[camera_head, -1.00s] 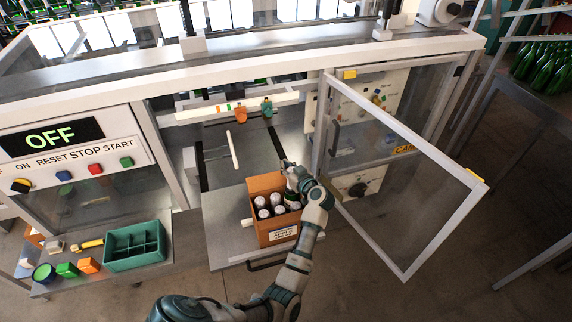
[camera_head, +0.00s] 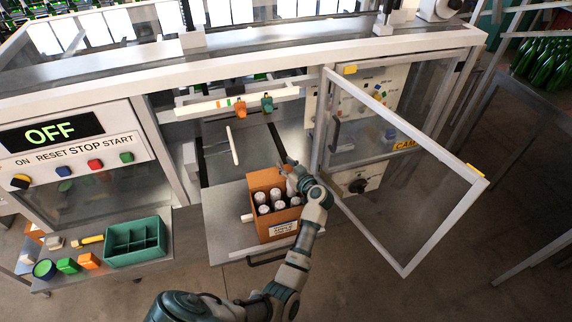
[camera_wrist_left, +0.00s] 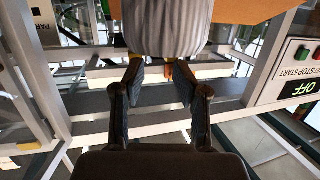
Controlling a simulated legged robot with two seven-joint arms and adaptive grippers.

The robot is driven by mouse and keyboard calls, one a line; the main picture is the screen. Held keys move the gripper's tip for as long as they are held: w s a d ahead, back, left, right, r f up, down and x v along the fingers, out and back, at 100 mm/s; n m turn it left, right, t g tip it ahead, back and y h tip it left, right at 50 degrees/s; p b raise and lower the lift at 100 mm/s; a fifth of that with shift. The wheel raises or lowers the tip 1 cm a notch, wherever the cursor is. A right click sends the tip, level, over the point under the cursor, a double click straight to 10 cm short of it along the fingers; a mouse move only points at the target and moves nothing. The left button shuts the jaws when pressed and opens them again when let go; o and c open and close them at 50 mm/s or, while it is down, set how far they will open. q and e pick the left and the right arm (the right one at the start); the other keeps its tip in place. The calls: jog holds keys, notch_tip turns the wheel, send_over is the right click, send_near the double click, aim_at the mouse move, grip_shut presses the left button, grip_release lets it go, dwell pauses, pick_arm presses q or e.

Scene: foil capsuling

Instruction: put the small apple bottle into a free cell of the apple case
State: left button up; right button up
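The apple case (camera_head: 268,234) is an open orange-brown carton with a white label on its front, standing on the pulled-out metal shelf. Several bottles with pale, silvery tops (camera_head: 264,210) stand upright inside it. My left gripper (camera_head: 285,163) is over the back right of the case, and its wrist hides that corner. In the left wrist view its two fingers (camera_wrist_left: 158,78) stand apart with a gap between them. A grey ribbed bottle top (camera_wrist_left: 168,28) is close beyond the fingertips. I cannot tell which bottle is the small apple one. My right gripper is out of view.
The open framed glass door (camera_head: 405,180) stands just right of my left arm. A green divided tray (camera_head: 135,242) and small coloured blocks (camera_head: 68,265) lie on the left side shelf. A white bar (camera_head: 232,146) is behind the case. The control panel reads OFF.

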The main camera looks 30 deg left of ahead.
pick_arm(q)
jog(key=shift+f, duration=0.15)
notch_tip(320, 180, up, 10)
jog(key=shift+r, duration=0.1)
dwell(0.5)
dwell(0.9)
